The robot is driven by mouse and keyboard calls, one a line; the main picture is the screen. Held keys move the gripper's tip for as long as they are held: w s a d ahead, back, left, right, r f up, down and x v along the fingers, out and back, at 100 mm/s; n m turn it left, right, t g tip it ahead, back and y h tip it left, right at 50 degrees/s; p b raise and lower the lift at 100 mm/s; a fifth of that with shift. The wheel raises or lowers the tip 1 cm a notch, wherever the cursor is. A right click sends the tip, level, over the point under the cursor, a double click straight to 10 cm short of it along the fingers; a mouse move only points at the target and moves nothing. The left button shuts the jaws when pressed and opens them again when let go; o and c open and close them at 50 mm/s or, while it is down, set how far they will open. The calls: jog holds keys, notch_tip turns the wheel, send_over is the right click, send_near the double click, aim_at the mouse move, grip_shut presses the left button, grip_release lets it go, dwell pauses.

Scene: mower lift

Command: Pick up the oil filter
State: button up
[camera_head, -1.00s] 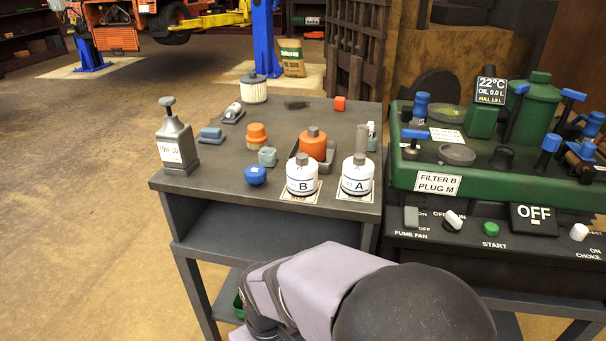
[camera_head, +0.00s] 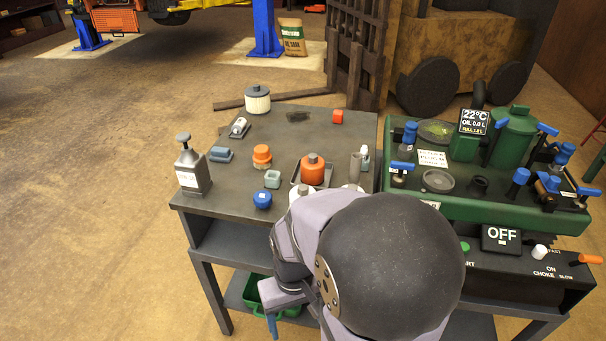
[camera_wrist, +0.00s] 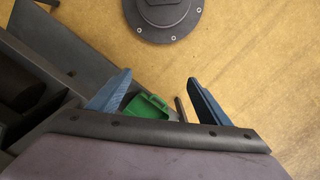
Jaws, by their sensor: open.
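In the head view, the white canister marked B in the earlier frame (camera_head: 301,191) stands near the bench's front edge, its lower part hidden by my arm. The similar canister marked A (camera_head: 353,187) is almost wholly covered by my arm. A ribbed white filter-like cylinder with a dark lid (camera_head: 257,102) stands at the bench's back left. Which of these is the oil filter is not certain from the frames. My gripper (camera_wrist: 158,92) is open and empty in the wrist view, its blue fingers wide apart. It hangs low in front of the bench, away from all three.
The bench (camera_head: 225,196) also holds a grey oil can (camera_head: 192,168), an orange jug (camera_head: 312,170), a blue cap (camera_head: 262,199) and small parts. A green bin (camera_wrist: 146,106) sits on the lower shelf. A green machine (camera_head: 455,208) stands right. Floor is open left.

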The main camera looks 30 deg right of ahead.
jog(key=d+r+m+p, duration=0.2)
jog(key=d+r+p, duration=0.1)
jog(key=r+p, duration=0.95)
notch_tip(320, 180, up, 11)
jog(key=n+t+h+p, duration=0.1)
jog(key=n+t+p, duration=0.1)
jog(key=t+p, duration=0.35)
send_over(304, 189)
jog(key=s+a, duration=0.1)
jog(key=s, duration=0.2)
jog(key=shift+g, duration=0.25)
jog(key=shift+d+x, duration=0.15)
jog(key=shift+x, duration=1.85)
jog(key=shift+d+x, duration=0.15)
jog(key=shift+x, duration=1.8)
jog(key=shift+w+r, duration=0.1)
jog(key=shift+w, duration=0.1)
jog(key=c, duration=1.3)
